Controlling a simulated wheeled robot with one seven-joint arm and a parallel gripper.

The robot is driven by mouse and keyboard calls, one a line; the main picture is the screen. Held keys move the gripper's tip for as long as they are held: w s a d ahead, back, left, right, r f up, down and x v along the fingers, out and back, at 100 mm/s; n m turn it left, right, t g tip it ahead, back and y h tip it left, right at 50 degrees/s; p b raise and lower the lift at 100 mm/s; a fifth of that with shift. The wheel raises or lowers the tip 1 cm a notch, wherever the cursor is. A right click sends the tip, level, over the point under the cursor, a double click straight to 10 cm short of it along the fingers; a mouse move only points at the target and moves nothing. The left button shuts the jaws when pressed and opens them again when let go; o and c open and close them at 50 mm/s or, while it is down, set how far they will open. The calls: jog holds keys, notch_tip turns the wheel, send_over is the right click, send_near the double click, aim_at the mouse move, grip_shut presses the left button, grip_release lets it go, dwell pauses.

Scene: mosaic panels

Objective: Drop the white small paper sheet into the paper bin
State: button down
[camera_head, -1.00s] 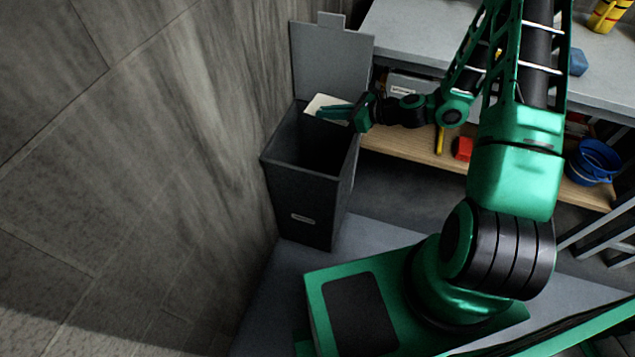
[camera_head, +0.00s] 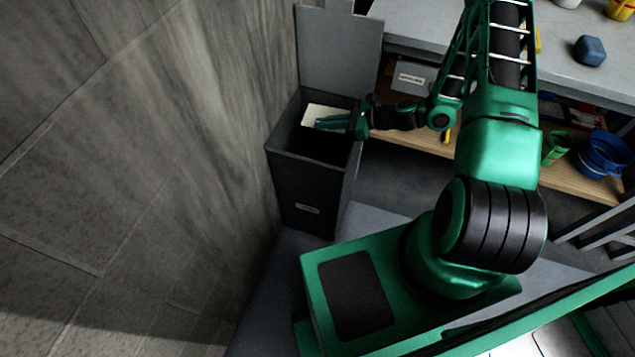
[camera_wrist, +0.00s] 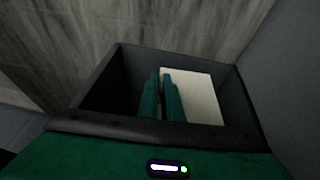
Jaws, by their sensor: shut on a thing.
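The white paper sheet (camera_head: 323,113) is held by my gripper (camera_head: 322,122) over the opening of the dark grey paper bin (camera_head: 307,192). The bin's lid (camera_head: 340,50) stands open at the back. In the wrist view the green fingers (camera_wrist: 161,96) are close together, with the sheet (camera_wrist: 198,92) showing on their right side, inside the outline of the bin's rim (camera_wrist: 100,75). The exact contact between fingers and sheet is hard to see. How far the sheet sits below the rim cannot be told.
A rough stone wall (camera_head: 150,180) stands close at the bin's left. A grey worktop (camera_head: 430,25) with a wooden lower shelf (camera_head: 420,145) is at the right, carrying a labelled box (camera_head: 411,78), a blue bucket (camera_head: 604,155) and a blue block (camera_head: 589,50).

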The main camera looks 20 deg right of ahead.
jog(key=shift+f, duration=0.15)
jog(key=c, duration=1.9)
grip_release()
jog(key=shift+o, duration=0.2)
jog(key=v, duration=1)
jog(key=shift+d, duration=0.35)
jog(key=shift+s, duration=0.15)
